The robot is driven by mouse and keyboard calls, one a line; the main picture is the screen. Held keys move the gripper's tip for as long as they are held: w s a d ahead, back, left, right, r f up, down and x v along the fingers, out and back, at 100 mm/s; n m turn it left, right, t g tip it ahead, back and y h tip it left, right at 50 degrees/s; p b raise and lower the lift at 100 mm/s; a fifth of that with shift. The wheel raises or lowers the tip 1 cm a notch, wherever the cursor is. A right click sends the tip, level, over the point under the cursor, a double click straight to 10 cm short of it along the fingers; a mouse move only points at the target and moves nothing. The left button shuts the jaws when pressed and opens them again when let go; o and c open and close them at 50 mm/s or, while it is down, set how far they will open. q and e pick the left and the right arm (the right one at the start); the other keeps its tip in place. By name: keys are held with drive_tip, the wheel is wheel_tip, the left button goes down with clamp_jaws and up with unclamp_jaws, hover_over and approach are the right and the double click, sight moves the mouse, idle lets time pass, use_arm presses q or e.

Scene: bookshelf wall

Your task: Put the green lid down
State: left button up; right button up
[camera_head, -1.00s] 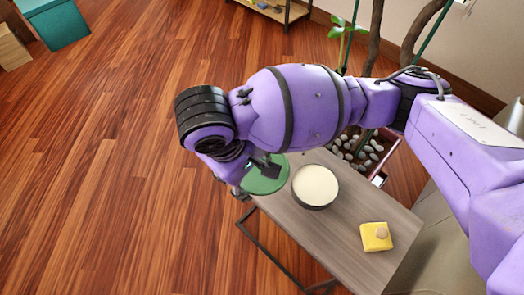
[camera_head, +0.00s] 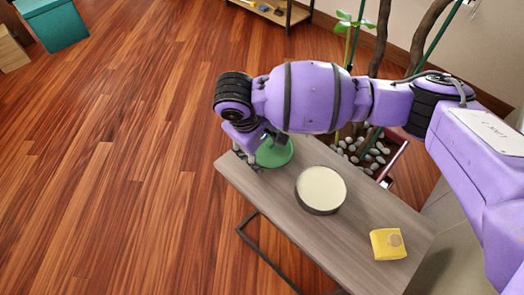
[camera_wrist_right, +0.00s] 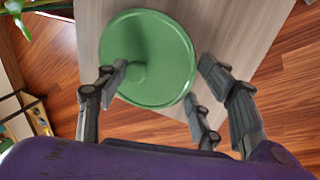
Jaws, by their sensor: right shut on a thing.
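The round green lid (camera_head: 277,153) is at the far left end of the grey wooden table (camera_head: 365,205). My right gripper (camera_head: 250,152) is at its left side, partly hidden behind my wrist. In the right wrist view the lid (camera_wrist_right: 160,45) shows its flat face and a small knob. The fingers of my right gripper (camera_wrist_right: 163,78) are on both sides of part of the lid, and they are shut on it. I cannot tell whether the lid touches the tabletop. My left gripper is not in view.
A round dark-sided container with a cream top (camera_head: 321,188) stands close to the lid. A yellow block with a tan spot (camera_head: 388,244) lies near the table's right end. A plant with pebbles (camera_head: 368,150) is behind the table. Wood floor lies to the left.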

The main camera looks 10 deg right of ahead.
drive_tip(key=shift+f, duration=0.95)
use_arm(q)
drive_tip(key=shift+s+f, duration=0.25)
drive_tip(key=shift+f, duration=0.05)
use_arm(e)
drive_tip(key=shift+r, duration=0.1)
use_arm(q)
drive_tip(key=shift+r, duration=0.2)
use_arm(e)
drive_tip(key=shift+s+f, duration=0.1)
drive_tip(key=shift+f, duration=0.15)
drive_tip(key=shift+f, duration=0.15)
drive_tip(key=o, duration=0.7)
drive_tip(key=shift+s+f, duration=0.1)
drive_tip(key=shift+o, duration=1.3)
drive_tip(key=shift+f, duration=0.1)
